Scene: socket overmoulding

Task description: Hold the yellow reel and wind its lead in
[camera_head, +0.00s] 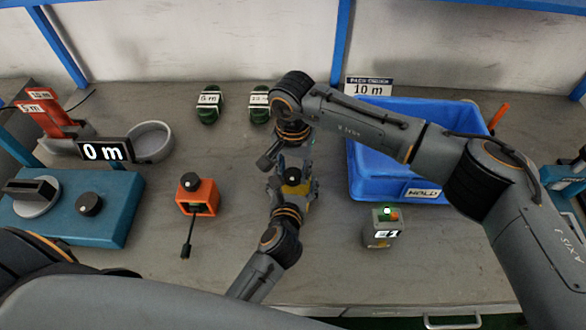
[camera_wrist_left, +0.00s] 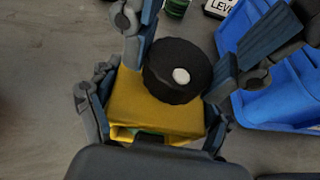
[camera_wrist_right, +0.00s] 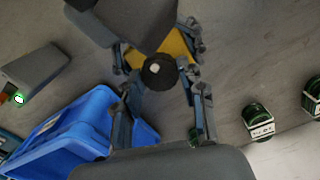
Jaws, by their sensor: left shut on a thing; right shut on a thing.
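The yellow reel (camera_head: 301,190) is a boxy yellow body with a round black knob (camera_head: 292,175) on top, near the middle of the bench. My left gripper (camera_head: 291,193) is shut on the yellow body, a finger on each side, as the left wrist view shows (camera_wrist_left: 150,108). My right gripper (camera_head: 288,168) reaches in from the far side and is shut on the black knob; the right wrist view shows the knob (camera_wrist_right: 160,71) between its fingers. The reel's lead cannot be made out, and much of the reel is hidden by the grippers.
An orange reel (camera_head: 200,196) with a black plug stands left. A blue crate (camera_head: 375,184) and a grey box with a green light (camera_head: 378,236) are right. A teal machine (camera_head: 60,225), "0 m" display (camera_head: 104,151) and round dish (camera_head: 150,143) are left. Green coils (camera_head: 209,105) lie behind.

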